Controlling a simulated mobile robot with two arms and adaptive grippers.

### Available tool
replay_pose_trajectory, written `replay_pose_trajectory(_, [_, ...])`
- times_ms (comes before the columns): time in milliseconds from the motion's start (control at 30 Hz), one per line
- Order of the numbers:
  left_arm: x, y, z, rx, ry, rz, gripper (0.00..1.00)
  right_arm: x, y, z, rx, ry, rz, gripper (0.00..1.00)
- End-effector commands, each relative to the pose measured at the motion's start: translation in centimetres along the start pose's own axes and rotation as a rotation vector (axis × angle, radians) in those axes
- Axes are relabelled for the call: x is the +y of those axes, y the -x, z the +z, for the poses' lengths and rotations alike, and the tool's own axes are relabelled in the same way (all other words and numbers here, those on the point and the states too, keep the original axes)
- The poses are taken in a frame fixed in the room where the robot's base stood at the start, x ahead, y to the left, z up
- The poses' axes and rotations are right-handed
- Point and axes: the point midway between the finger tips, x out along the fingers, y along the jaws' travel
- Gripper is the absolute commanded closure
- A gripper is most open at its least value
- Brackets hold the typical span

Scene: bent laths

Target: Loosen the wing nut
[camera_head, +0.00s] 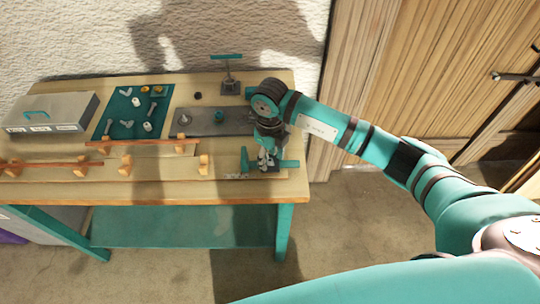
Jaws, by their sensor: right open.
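My right gripper (266,163) points down at the right front of the workbench. It is open, over or beside a small fixture with teal parts (289,163); whether they touch I cannot tell. I cannot make out a wing nut for certain. A grey metal plate (202,124) lies right of the mat, bearing a pale knob-like part (185,118) and a small teal part (219,116). Small loose hardware lies on the dark teal mat (108,125), too small to name surely. My left gripper is not in view.
The wooden workbench (200,190) stands against a white wall. A grey box with a teal handle (48,113) is at the left. Thin laths (150,142) rest on wooden blocks along the front. A teal T-handled clamp (231,86) stands at the back right. The front strip is mostly clear.

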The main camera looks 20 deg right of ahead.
Motion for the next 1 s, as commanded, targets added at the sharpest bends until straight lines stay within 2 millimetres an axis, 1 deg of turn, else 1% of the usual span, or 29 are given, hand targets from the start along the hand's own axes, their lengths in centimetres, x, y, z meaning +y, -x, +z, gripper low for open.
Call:
replay_pose_trajectory(67, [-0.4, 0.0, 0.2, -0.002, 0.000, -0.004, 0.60, 0.0, 0.1, 0.0, 0.000, 0.000, 0.000, 0.57])
replay_pose_trajectory(167, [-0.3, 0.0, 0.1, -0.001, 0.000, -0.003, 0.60, 0.0, 0.9, 0.1, -0.001, 0.000, 0.000, 0.57])
replay_pose_trajectory(267, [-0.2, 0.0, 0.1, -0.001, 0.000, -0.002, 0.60, -0.1, 2.6, 0.1, -0.004, 0.001, -0.002, 0.57])
replay_pose_trajectory(500, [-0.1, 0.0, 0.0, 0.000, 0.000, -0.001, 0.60, -0.1, 7.8, 0.1, -0.005, 0.000, -0.003, 0.57])
replay_pose_trajectory(600, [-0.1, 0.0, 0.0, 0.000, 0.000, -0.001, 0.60, -0.1, 9.6, 0.1, -0.004, 0.001, -0.002, 0.57])
replay_pose_trajectory(700, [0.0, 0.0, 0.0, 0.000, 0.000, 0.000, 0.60, -0.1, 10.9, 0.1, -0.003, -0.001, -0.002, 0.57])
replay_pose_trajectory(833, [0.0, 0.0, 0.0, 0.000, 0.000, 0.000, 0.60, 0.0, 11.8, 0.0, 0.000, 0.000, 0.000, 0.57])
replay_pose_trajectory(1000, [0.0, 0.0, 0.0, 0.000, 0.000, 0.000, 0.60, 0.0, 12.0, 0.0, 0.000, 0.000, 0.000, 0.57])
